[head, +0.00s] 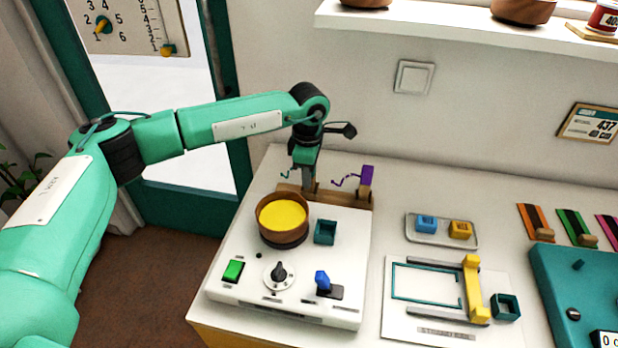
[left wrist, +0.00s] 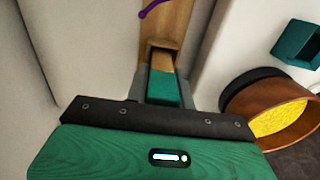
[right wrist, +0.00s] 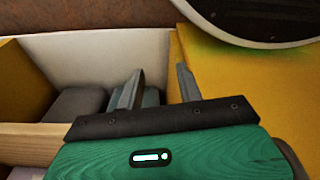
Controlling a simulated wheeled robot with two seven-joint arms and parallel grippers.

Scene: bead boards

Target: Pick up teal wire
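The teal wire's thin wavy end (head: 286,174) shows in the head view at the wooden rack behind the white device, left of my left gripper (head: 309,187). Its teal handle (left wrist: 163,88) stands in a slot of the wooden rack (left wrist: 172,38) in the left wrist view. My left gripper's grey fingers lie flush against both sides of this handle, shut on it. My right gripper (right wrist: 160,82) is open, its fingers apart above a box-like space with white and yellow walls. Nothing is held between them.
A purple wire (head: 367,175) stands in the same rack, right of my left gripper. A wooden bowl with yellow filling (head: 283,217) and a small teal box (head: 325,232) are close in front.

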